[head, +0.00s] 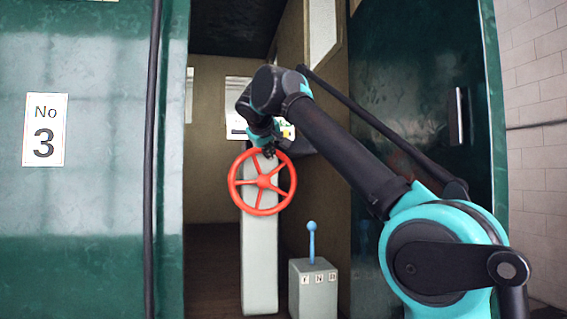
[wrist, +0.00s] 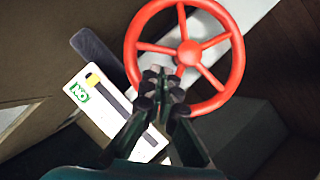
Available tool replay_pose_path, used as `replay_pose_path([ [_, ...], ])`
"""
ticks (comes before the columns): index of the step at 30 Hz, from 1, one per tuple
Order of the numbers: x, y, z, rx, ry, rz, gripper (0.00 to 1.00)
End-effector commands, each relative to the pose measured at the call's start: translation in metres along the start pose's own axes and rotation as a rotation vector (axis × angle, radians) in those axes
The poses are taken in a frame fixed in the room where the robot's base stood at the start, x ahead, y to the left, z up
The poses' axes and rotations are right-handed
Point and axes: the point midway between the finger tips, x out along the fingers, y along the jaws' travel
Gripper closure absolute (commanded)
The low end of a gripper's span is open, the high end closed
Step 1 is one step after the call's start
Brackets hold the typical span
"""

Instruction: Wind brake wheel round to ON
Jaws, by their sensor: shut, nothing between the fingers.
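The red brake wheel (head: 263,182) stands upright on a pale grey post, with several spokes round a central hub. It fills the top of the wrist view (wrist: 190,52). My gripper (head: 268,152) is at the wheel's top rim in the head view. In the wrist view its fingertips (wrist: 161,82) are together and overlap the near rim, hiding a short piece of it. I cannot tell whether they touch the rim. A white indicator plate (wrist: 148,146) has a dark slot, a green ON label (wrist: 81,94) and a yellow marker (wrist: 93,80) beside that label.
A grey box (head: 314,292) with a blue lever (head: 311,243) stands right of the post (head: 260,265). Green tram walls (head: 90,190) flank the doorway. A black diagonal rail (head: 375,125) runs behind my arm. Dark floor (head: 212,260) is open left of the post.

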Motion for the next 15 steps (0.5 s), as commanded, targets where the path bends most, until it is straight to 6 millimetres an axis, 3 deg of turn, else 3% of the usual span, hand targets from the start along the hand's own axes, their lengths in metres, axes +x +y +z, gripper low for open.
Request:
replay_pose_path([
  [3, -0.009, 0.007, -0.009, -0.042, 0.023, 0.035, 1.0],
  [6, -0.006, 0.009, -0.011, -0.05, 0.027, 0.044, 1.0],
  [15, 0.041, 0.012, -0.011, -0.047, 0.024, 0.045, 1.0],
])
